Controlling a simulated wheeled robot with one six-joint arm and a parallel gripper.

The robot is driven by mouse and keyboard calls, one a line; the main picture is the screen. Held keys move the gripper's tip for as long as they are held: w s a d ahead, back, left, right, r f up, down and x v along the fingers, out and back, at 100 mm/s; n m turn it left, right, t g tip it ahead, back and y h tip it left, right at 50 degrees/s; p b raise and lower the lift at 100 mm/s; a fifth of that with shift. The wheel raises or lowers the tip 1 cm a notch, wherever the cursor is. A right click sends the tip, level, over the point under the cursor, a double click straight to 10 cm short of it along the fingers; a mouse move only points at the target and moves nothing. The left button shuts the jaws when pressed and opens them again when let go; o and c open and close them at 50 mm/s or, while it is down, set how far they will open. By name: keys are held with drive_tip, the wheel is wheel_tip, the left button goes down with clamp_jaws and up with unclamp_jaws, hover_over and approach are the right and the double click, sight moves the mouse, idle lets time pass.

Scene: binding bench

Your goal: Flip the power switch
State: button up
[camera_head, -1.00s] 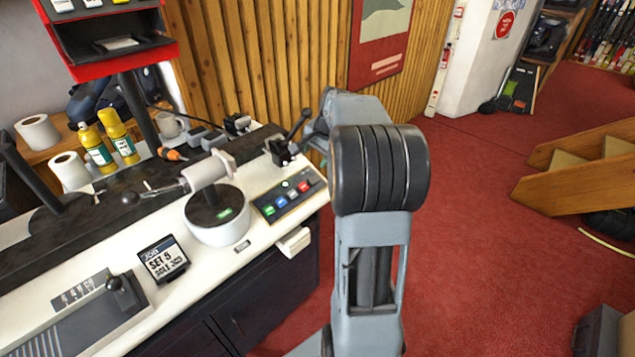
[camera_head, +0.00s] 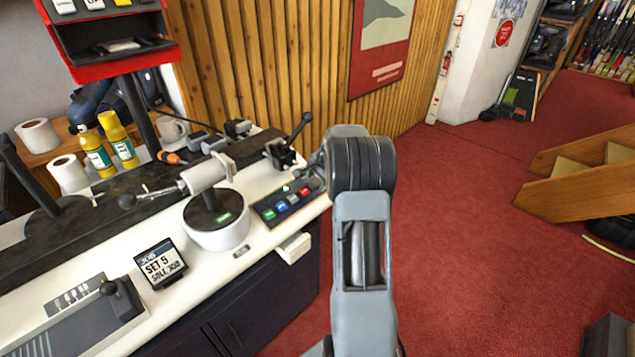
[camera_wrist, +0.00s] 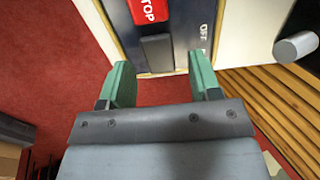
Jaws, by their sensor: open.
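The control panel (camera_head: 272,211) lies on the bench top with a row of coloured buttons; my arm covers its right end in the head view. In the wrist view, a red STOP button (camera_wrist: 149,11) is on the panel (camera_wrist: 118,18), with a dark rocker switch (camera_wrist: 157,52) beside it. An OFF label (camera_wrist: 203,33) is printed near the switch. My gripper (camera_wrist: 161,78) is open, its two green fingers apart and nothing between them. The switch appears just beyond the fingertips, between them in the picture. I cannot tell whether they touch the panel.
A black lever (camera_head: 290,142) stands behind the panel. A round white unit (camera_head: 217,225) with a clamp above is to its left. Open red floor (camera_head: 470,240) lies to the right.

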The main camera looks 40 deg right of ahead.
drive_tip(key=shift+w+f, duration=0.2)
drive_tip(key=shift+f, duration=0.35)
